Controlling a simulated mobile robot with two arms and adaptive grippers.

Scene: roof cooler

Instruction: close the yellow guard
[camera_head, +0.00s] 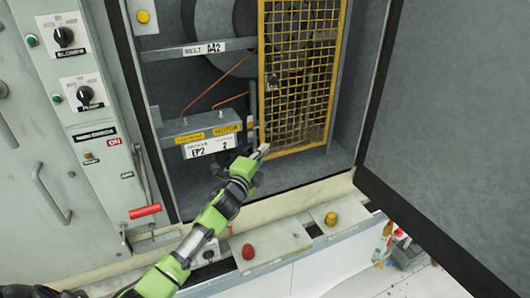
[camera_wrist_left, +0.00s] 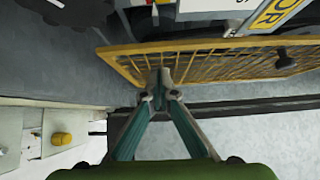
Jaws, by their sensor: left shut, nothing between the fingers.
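The yellow guard (camera_head: 300,72) is a yellow-framed mesh panel in the right part of the open cabinet. Dark machinery shows through its mesh. In the left wrist view the guard (camera_wrist_left: 215,67) runs across the upper middle, its frame edge sloping away at left. My left gripper (camera_head: 262,152) is shut and empty at the guard's lower left corner. In the left wrist view its fingertips (camera_wrist_left: 160,80) overlap the mesh; I cannot tell whether they touch it. My right gripper is in neither view.
A motor box (camera_head: 205,135) sits left of the guard. A large grey door (camera_head: 465,120) stands open at right. A red-handled lever (camera_head: 146,211) is at left. A red button (camera_head: 248,252) and a yellow button (camera_head: 331,219) sit on the front ledge.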

